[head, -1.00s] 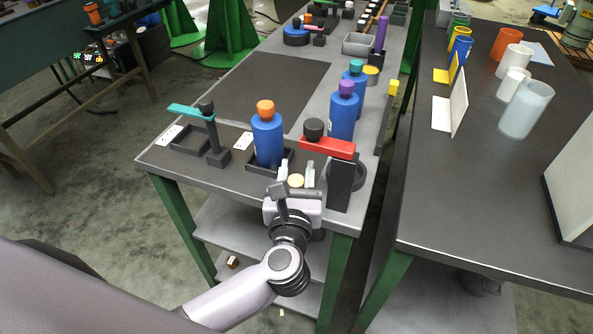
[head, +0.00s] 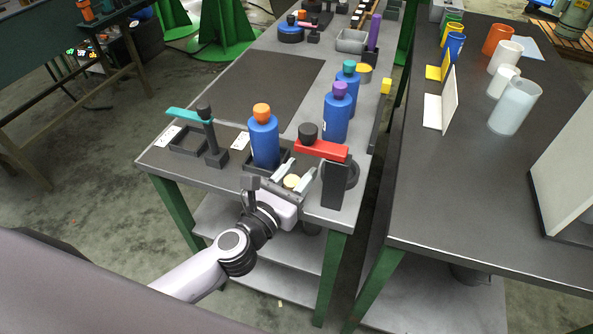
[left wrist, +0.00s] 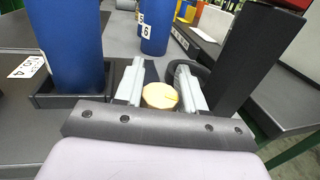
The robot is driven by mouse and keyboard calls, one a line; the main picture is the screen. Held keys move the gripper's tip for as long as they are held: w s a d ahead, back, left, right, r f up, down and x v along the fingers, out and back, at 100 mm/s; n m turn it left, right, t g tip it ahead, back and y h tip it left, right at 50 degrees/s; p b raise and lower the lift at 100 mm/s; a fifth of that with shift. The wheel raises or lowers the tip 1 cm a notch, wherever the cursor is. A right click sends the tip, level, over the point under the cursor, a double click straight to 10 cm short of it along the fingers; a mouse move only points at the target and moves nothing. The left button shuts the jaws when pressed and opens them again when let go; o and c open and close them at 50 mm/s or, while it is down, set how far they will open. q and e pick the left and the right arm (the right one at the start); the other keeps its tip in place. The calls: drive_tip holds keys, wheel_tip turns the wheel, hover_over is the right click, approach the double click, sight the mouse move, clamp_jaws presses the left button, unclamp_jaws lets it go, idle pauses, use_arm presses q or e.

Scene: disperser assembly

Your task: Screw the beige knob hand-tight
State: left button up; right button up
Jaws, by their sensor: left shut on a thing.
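The beige knob (head: 292,181) is a small round cap low at the near edge of the table, beside the red-armed stand. It also shows in the left wrist view (left wrist: 160,96) between the two fingers. My left gripper (head: 298,170) is at the knob, with one light grey finger on each side of it, and is shut on it. In the left wrist view the fingers (left wrist: 159,76) flank the knob. What the knob sits on is hidden by the gripper body. My right gripper is not in view.
A blue bottle with an orange cap (head: 264,138) stands in a dark tray just left of the gripper. The red-armed stand (head: 322,150) with its dark post is close on the right. A teal-armed stand (head: 190,115) is farther left. A dark mat (head: 255,95) lies clear behind.

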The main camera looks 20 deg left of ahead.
sight(287, 187)
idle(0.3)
use_arm(q)
drive_tip(key=o, duration=1)
drive_tip(key=shift+c, duration=0.2)
drive_tip(key=shift+b+v, duration=0.5)
drive_tip(key=shift+v, duration=3)
